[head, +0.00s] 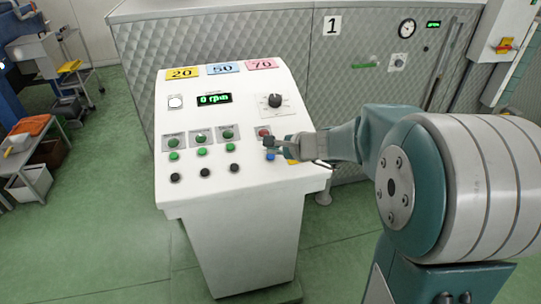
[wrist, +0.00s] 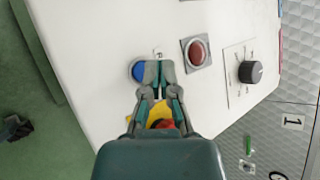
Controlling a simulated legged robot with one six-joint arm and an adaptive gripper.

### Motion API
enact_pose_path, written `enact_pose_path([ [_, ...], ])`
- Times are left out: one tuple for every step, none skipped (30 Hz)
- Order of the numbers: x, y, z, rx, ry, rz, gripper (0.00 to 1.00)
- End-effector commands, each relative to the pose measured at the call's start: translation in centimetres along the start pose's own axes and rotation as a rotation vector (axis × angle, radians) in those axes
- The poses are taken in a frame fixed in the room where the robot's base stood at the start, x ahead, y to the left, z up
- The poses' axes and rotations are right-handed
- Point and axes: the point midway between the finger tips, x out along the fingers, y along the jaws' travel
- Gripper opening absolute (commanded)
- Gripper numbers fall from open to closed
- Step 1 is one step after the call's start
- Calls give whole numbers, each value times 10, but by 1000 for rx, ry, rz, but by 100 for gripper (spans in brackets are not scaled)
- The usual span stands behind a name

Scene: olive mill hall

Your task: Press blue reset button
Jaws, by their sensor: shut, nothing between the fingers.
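The blue button (wrist: 138,71) sits on the white sloping console panel (wrist: 90,50), partly covered by my gripper (wrist: 157,70) in the wrist view. The fingertips are together, empty, and overlap the button's right side. Whether they touch it, I cannot tell. In the head view, my gripper (head: 268,145) hangs at the panel's right side, and a bit of the blue button (head: 270,156) shows just below the fingertips.
A red button (wrist: 197,53) and a black knob (wrist: 250,72) are to the right in the wrist view. A red-and-yellow button (wrist: 133,111) lies behind my fingers. Green buttons (head: 202,152) and black buttons (head: 205,172) fill the panel's left. Green floor (head: 110,200) is open at left.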

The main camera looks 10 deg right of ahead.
Motion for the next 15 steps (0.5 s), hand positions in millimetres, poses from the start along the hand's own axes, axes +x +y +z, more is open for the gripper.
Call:
enact_pose_path([
  [-1,-1,1,-1,0,-1,0],
  [-2,-2,1,-1,0,-1,0],
  [-4,-3,3,-3,0,-1,0],
  [-5,-4,4,-3,-1,-1,0],
  [-7,-6,6,-2,-1,-2,0],
  [-10,-8,7,-3,-1,-2,0],
  [-12,-9,9,-3,-1,-2,0],
  [-14,-10,10,-3,-1,-2,0],
  [-16,-12,12,-3,-1,-2,0],
  [-18,-13,13,-3,0,-2,0],
  [-20,-14,14,-3,0,-2,0],
  [-22,-17,16,-3,-1,-3,0],
  [-24,-18,17,-2,-1,-2,0],
  [-25,-19,18,-3,0,-2,0],
  [-28,-21,20,-3,0,-2,0],
])
